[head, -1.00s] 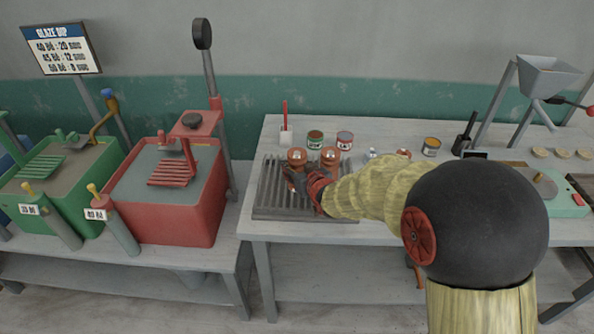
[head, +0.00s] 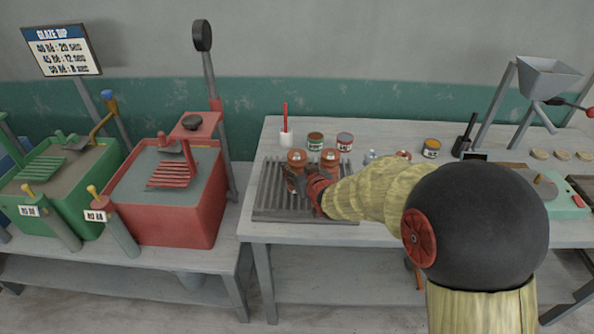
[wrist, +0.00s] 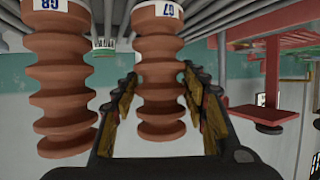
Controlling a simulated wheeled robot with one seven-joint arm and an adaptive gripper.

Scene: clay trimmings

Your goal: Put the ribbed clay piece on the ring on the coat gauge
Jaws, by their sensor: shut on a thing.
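Two ribbed reddish-brown clay pieces stand upright on the slatted rack. My gripper (head: 302,184) is at the left piece (head: 297,157), its fingers shut around it. In the wrist view, upside down, this piece (wrist: 160,65) is between my gripper's fingers (wrist: 162,105) and bears a white label with blue marks. The other piece (head: 329,158) stands close beside it, outside the fingers; it also shows in the wrist view (wrist: 65,85). At the right, a pale green device (head: 570,205) with a round plate appears to be the coat gauge. My arm partly hides it; its ring is unclear.
The slatted rack (head: 268,200) lies at the table's left. Several small cans, including a green one (head: 315,141), stand behind. A hopper stand (head: 545,80) is at the back right. Red (head: 165,210) and green dip tanks are farther left.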

